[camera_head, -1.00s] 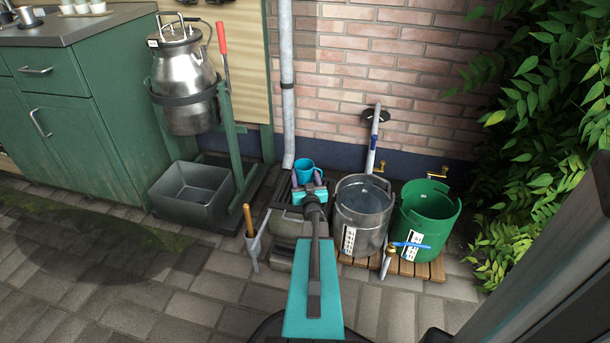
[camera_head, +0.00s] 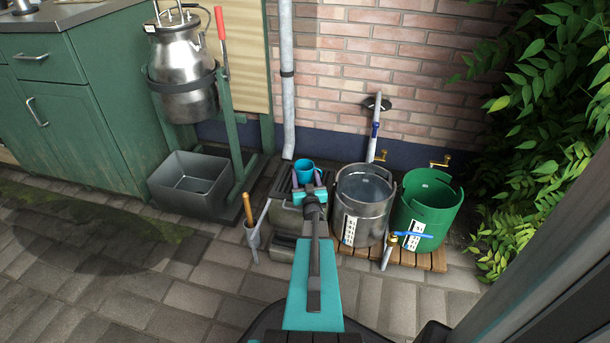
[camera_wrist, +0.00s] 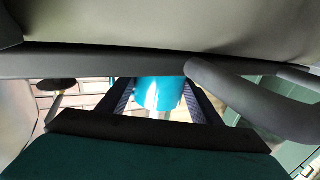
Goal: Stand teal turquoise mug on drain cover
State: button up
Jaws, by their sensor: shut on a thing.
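The teal turquoise mug (camera_head: 304,169) is upright between the fingers of my gripper (camera_head: 307,180), which is shut on it. In the wrist view the mug (camera_wrist: 158,92) shows between the two dark fingers, partly hidden by a grey bar in front. The dark slatted drain cover (camera_head: 281,187) lies on a stone block below the downpipe. The mug appears over or just beside it. My gripper hides part of the cover, and I cannot tell whether the mug's base touches it.
A steel bucket (camera_head: 362,212) of water and a green bucket (camera_head: 425,207) stand close on the right on wooden slats (camera_head: 432,262). A grey trough (camera_head: 190,190) and a wooden-handled tool (camera_head: 249,225) are on the left. The downpipe (camera_head: 287,100) rises behind.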

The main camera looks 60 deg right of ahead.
jog(key=shift+f+b, duration=0.4)
jog(key=shift+f, duration=0.25)
dwell(0.7)
jog(key=o, duration=1.2)
jog(key=shift+c, duration=0.2)
jog(key=shift+s+a, duration=0.1)
jog(key=shift+s, duration=0.05)
jog(key=p+v, duration=0.4)
jog(key=v, duration=0.9)
jog(key=shift+s+a, duration=0.15)
jog(key=shift+r+p, duration=0.1)
jog(key=shift+p, duration=0.2)
